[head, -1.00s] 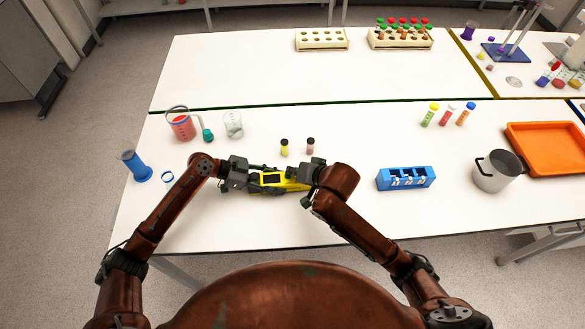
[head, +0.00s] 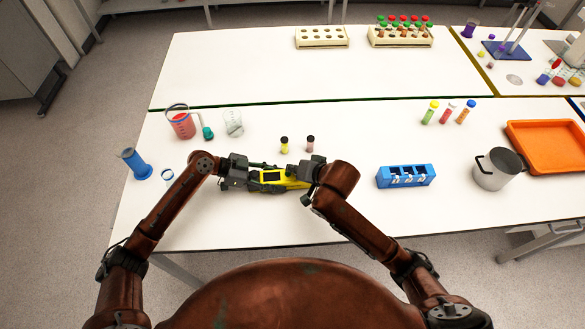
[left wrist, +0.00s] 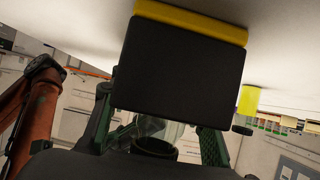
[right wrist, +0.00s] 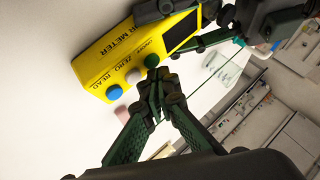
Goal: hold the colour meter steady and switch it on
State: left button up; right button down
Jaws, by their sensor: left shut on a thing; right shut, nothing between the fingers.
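The yellow colour meter (head: 292,183) lies near the front of the white bench, dark screen towards its left end. My left gripper (head: 264,179) is shut on that left end. In the left wrist view the meter's dark underside or end (left wrist: 185,62) fills the space before the fingers. My right gripper (head: 307,186) is shut and empty over the right part. In the right wrist view its fingertips (right wrist: 155,80) are close to the green ON/OFF button (right wrist: 151,61); contact cannot be told. The white ZERO button (right wrist: 133,77) and blue READ button (right wrist: 114,92) show beside it.
Two small vials, yellow (head: 284,146) and pinkish (head: 310,145), stand just behind the meter. A beaker of red liquid (head: 182,126), a clear beaker (head: 234,124) and a blue cylinder (head: 136,165) stand left. A blue rack (head: 405,178) and a pot (head: 497,172) stand right.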

aim_at(293, 175)
jog(key=shift+f, duration=0.1)
jog(key=shift+f, duration=0.35)
dwell(0.4)
jog(key=shift+r, duration=0.4)
jog(key=shift+r, duration=3.05)
pick_arm(q)
jog(key=o, duration=0.9)
